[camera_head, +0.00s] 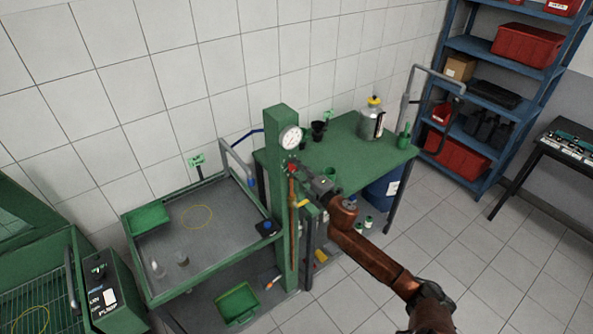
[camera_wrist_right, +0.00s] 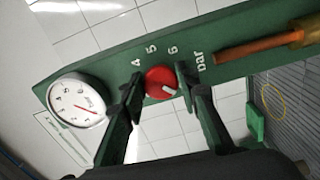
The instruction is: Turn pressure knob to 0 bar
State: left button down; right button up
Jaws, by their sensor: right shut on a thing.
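The red pressure knob (camera_wrist_right: 160,80) sits on a green panel in the right wrist view, with a white pointer mark toward its lower right. The printed marks 4, 5, 6 and "bar" show along the panel above it; no 0 mark is visible. My right gripper (camera_wrist_right: 160,84) has its dark fingers on both sides of the knob, shut on it. In the head view the right gripper (camera_head: 303,174) is at the green post (camera_head: 285,215), just below the round white gauge (camera_head: 291,138). The gauge, also in the wrist view (camera_wrist_right: 82,106), has a red needle. My left gripper is not in view.
An orange-brown pipe with a brass fitting (camera_wrist_right: 300,34) runs close beside the knob. A green-rimmed wash tray (camera_head: 218,240) stands left of the post. A green table (camera_head: 345,150) with a bottle (camera_head: 371,119) stands behind my right arm. Open floor lies at the lower right.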

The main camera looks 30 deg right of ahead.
jog(key=shift+n, duration=0.5)
jog(key=o, duration=1.2)
jog(key=shift+c, duration=0.2)
jog(key=s, duration=1.2)
jog(key=shift+d, duration=0.45)
